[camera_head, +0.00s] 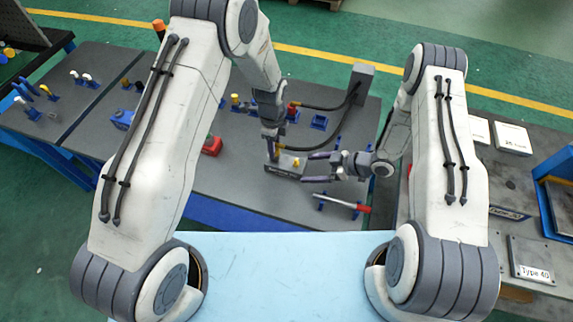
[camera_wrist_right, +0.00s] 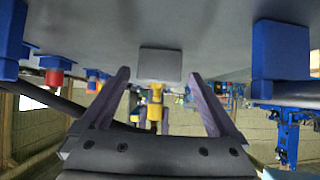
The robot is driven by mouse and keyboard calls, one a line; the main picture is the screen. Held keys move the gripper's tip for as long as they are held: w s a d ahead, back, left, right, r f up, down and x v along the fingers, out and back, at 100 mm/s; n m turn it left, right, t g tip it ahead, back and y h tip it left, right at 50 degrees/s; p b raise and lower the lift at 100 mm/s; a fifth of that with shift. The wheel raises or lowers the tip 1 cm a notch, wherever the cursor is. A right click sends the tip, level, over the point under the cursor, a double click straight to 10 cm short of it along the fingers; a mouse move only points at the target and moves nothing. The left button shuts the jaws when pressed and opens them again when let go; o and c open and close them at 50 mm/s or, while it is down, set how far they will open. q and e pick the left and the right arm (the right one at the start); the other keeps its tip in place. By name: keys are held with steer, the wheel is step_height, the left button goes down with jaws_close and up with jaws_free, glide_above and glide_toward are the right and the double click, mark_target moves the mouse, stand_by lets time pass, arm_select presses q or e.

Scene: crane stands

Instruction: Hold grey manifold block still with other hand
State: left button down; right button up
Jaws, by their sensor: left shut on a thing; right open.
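The grey manifold block (camera_head: 284,172) sits on the dark table in the head view, with a small yellow fitting (camera_head: 296,162) on it. My left gripper (camera_head: 272,152) is above the block's left part, shut on a small fitting that it mostly hides. My right gripper (camera_head: 306,168) is open to the right of the block, its two dark fingers pointing at it. In the right wrist view, the block (camera_wrist_right: 160,64) lies ahead, between the open fingers of the right gripper (camera_wrist_right: 159,75). A gap shows on both sides, so the fingers seem not to touch it.
A grey post (camera_head: 361,82) with a black hose stands behind. A red-handled tool (camera_head: 343,202) lies on blue holders just in front of my right gripper. A red part (camera_head: 212,145) is to the left. Blue holders also flank the wrist view, one at right (camera_wrist_right: 280,55).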

mark_target(305, 169)
steer(key=shift+x, duration=1.7)
jaws_close()
